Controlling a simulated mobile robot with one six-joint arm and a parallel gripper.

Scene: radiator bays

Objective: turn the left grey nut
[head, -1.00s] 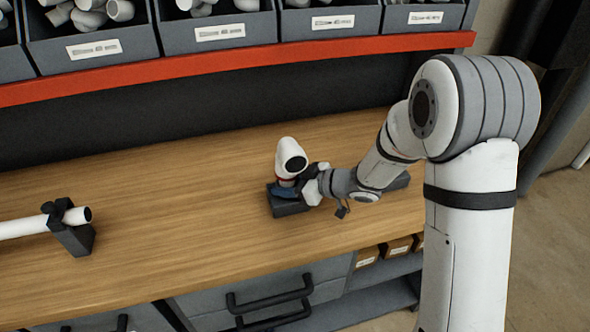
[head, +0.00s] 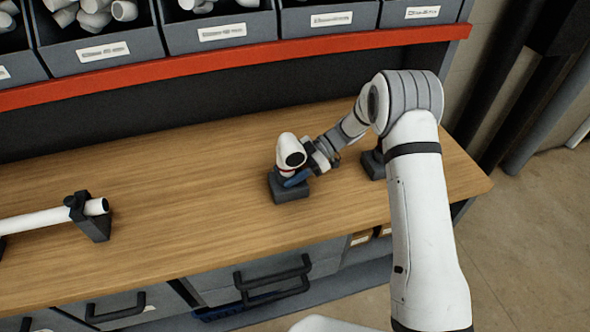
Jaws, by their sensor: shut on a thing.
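My gripper (head: 305,166) reaches in from the right and is shut at the fitting's lower right side. A blue piece (head: 297,180) shows low beside the fitting, just above the block. I cannot make out a grey nut; the gripper and fitting hide the area where they meet.
A white pipe (head: 50,219) rests in a dark clamp (head: 92,217) at the left of the wooden bench (head: 200,190). Another dark block (head: 373,164) stands behind my arm. Grey bins (head: 205,30) line a red-edged shelf above. The bench between clamp and fitting is clear.

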